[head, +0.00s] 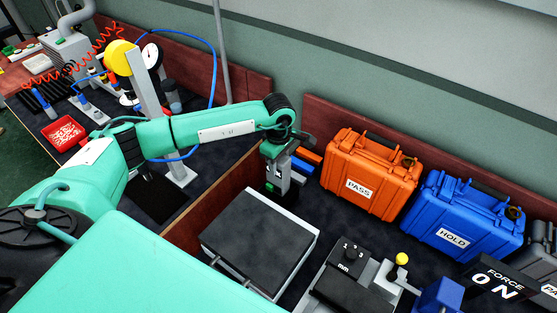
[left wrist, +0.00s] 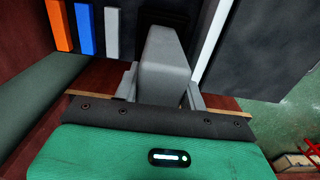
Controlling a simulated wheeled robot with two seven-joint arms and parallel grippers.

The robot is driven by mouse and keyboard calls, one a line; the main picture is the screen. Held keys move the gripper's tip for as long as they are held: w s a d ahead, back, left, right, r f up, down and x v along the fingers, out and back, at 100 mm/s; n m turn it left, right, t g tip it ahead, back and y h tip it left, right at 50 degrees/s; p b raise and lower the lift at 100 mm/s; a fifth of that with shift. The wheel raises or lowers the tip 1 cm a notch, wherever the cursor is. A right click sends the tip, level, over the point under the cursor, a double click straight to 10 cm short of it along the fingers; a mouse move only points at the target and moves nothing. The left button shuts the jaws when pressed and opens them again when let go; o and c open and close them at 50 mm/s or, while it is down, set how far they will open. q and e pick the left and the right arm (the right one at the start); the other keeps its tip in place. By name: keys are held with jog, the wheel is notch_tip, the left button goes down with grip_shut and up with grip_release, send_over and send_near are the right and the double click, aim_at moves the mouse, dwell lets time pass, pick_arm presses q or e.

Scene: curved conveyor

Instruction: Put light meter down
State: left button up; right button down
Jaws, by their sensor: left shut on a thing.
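My left gripper (head: 275,178) points down behind the black-topped block, close to the wooden divider. In the left wrist view the left gripper (left wrist: 162,88) is shut on a grey, tapered body (left wrist: 163,62), which I take to be the light meter. A finger shows on each side of it. Its far end merges with something dark, and its underside is hidden, so I cannot tell whether it touches the surface. My right gripper is not in view.
A black-topped block (head: 262,240) stands in front of the gripper. Orange PASS (head: 372,170) and blue HOLD (head: 468,218) cases stand to the right. Orange (left wrist: 60,25), blue (left wrist: 86,28) and grey (left wrist: 112,32) bars lie close by. A wooden divider (head: 215,205) runs along the left.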

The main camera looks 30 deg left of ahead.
pick_arm(q)
jog(key=o, duration=0.9)
jog(key=shift+f, duration=0.15)
jog(key=o, duration=0.4)
jog(key=shift+o, duration=0.2)
jog(key=shift+r, duration=0.35)
notch_tip(320, 180, up, 10)
jog(key=b, duration=0.4)
jog(key=shift+r, duration=0.9)
